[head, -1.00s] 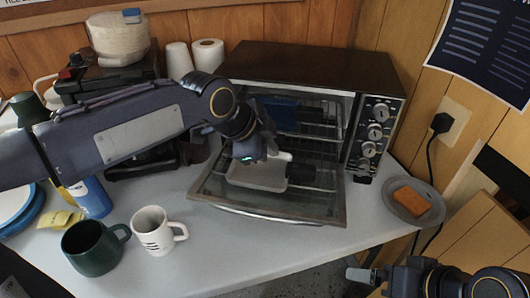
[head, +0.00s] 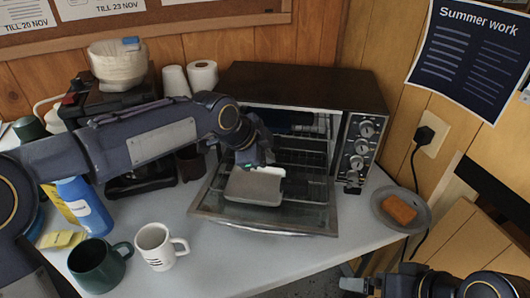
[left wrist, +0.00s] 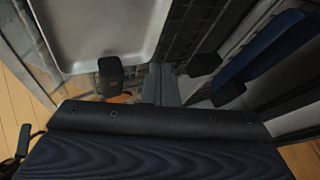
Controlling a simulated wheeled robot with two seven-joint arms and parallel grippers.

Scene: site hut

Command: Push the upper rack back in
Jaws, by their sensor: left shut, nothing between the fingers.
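The toaster oven (head: 315,84) stands on the table with its glass door (head: 240,212) folded down. Its upper rack (head: 312,132) is inside the opening, bearing a dark blue dish (head: 302,119) that is mostly in shadow. How far in the rack sits is hard to tell. A lower rack (head: 305,170) shows below it. A grey tray (head: 253,187) is at the front, above the open door, and also shows in the left wrist view (left wrist: 100,30). My left gripper (head: 264,158) is shut and empty at the oven's mouth, just behind the tray and partly hiding the racks.
A white mug (head: 156,245) and green mug (head: 97,265) stand at the front left. A blue bottle (head: 84,207) is beside my left arm. A grey plate with an orange block (head: 399,209) lies right of the oven. My right gripper (head: 356,284) is low at the right.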

